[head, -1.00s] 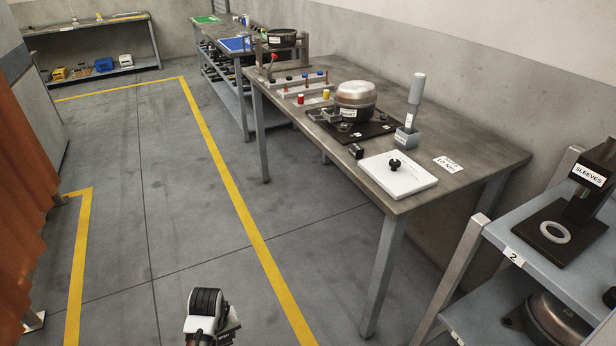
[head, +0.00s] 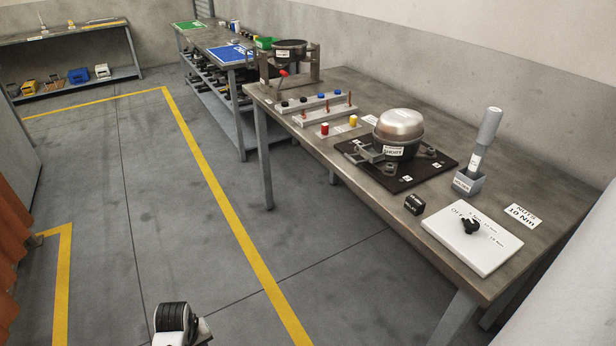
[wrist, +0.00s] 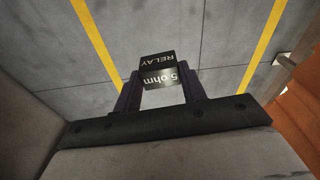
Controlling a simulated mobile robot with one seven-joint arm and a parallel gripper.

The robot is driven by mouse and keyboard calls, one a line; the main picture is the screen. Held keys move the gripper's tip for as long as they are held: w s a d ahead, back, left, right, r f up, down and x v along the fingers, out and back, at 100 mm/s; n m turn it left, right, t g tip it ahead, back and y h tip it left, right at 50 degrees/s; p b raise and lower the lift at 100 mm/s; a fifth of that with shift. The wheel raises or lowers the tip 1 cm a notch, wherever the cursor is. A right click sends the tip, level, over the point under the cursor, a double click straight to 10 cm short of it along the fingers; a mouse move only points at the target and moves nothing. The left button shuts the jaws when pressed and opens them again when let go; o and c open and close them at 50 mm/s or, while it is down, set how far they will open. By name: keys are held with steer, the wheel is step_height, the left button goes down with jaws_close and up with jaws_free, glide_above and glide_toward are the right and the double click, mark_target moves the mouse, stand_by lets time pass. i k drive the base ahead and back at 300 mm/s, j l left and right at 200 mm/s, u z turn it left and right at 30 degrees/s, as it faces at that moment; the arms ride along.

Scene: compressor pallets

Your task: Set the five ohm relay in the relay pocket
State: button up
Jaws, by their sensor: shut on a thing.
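My gripper (wrist: 160,88) is shut on the five ohm relay (wrist: 160,78), a small black block with "RELAY" and "5 ohm" in white letters. In the wrist view it is held between the two dark fingers, above the grey floor. The head view shows a black and white part of my arm at the bottom; the held relay cannot be made out there. A compressor (head: 398,130) with a domed metal top stands on a black plate (head: 362,165) on the bench. I cannot tell the relay pocket apart at this size.
Another small black labelled block (head: 414,204) lies on the bench (head: 345,86), beside a white dial panel (head: 475,243). A grey tool stands upright in a holder (head: 468,183). Racks of small coloured parts (head: 315,101) sit further back. Open floor lies left of the bench.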

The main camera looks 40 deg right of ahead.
mark_target(372, 154)
steer(key=i+u, duration=0.25)
steer(key=i, duration=0.25)
steer(key=i+l+u, duration=0.2)
steer(key=i, duration=0.3)
steer(key=i+j+z, duration=0.15)
steer(key=i+z, duration=0.25)
steer(key=i+j+z, duration=0.2)
steer(key=z, duration=0.2)
steer(key=j+z, duration=0.15)
steer(key=z, duration=0.25)
steer(key=i+j+z, duration=0.1)
steer(key=z, duration=0.35)
steer(key=j+z, duration=0.2)
steer(key=z, duration=0.2)
steer(key=j+z, duration=0.15)
steer(key=z, duration=0.3)
steer(key=k+j+z, duration=0.1)
steer(key=z, duration=0.3)
